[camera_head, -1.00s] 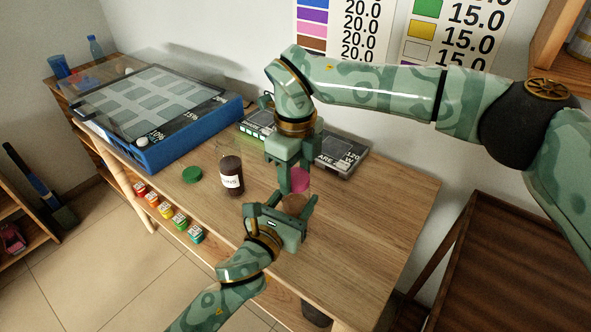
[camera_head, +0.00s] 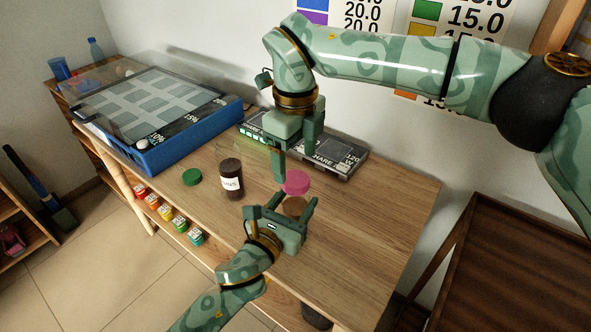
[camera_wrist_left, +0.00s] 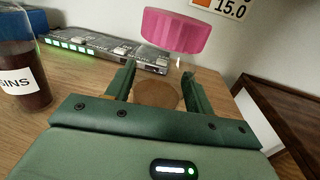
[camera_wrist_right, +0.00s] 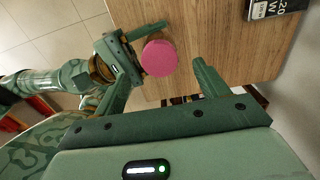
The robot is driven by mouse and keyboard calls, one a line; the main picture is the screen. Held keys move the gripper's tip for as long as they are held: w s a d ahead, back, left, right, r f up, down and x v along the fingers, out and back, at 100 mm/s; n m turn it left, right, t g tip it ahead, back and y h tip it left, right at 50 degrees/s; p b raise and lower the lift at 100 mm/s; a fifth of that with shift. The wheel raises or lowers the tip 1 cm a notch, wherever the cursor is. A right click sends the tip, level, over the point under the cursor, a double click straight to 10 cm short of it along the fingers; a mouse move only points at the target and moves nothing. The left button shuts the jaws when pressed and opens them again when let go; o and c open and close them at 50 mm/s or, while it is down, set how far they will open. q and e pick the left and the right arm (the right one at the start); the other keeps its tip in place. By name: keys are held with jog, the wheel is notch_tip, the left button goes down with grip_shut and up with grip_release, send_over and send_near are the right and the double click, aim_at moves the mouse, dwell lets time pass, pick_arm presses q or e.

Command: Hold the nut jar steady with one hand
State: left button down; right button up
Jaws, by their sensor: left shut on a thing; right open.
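The nut jar, with brown contents (camera_head: 294,206) and a pink lid (camera_head: 296,183), stands on the wooden table. Its clear sides are hard to see, so I cannot tell how the lid sits. My left gripper (camera_head: 292,201) is shut on the jar low down, a finger on each side. The left wrist view shows the brown contents (camera_wrist_left: 157,95) between the fingers and the pink lid (camera_wrist_left: 175,31) above. My right gripper (camera_head: 296,160) is open and empty above the lid. The right wrist view shows the lid (camera_wrist_right: 159,58) beyond its spread fingers.
A dark jar with a label ending in "INS" (camera_head: 230,180) stands left of the nut jar, beside a green lid (camera_head: 192,177). A grey device (camera_head: 340,158) lies behind. A blue tray-like unit (camera_head: 170,140) fills the table's left end. The table's right part is clear.

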notch_tip(320, 180, up, 7)
jog(key=shift+r, duration=0.2)
pick_arm(q)
jog(key=shift+c, duration=2.3)
grip_release()
jog(key=p+v, duration=0.1)
jog(key=v, duration=0.6)
jog(key=shift+s+a+p, duration=0.15)
jog(key=shift+s+p, duration=0.15)
jog(key=shift+p, duration=0.05)
jog(key=v, duration=0.8)
jog(key=shift+s+a, duration=0.2)
jog(key=shift+s, duration=0.1)
pick_arm(e)
jog(key=shift+s+r, duration=0.2)
jog(key=shift+r, duration=1)
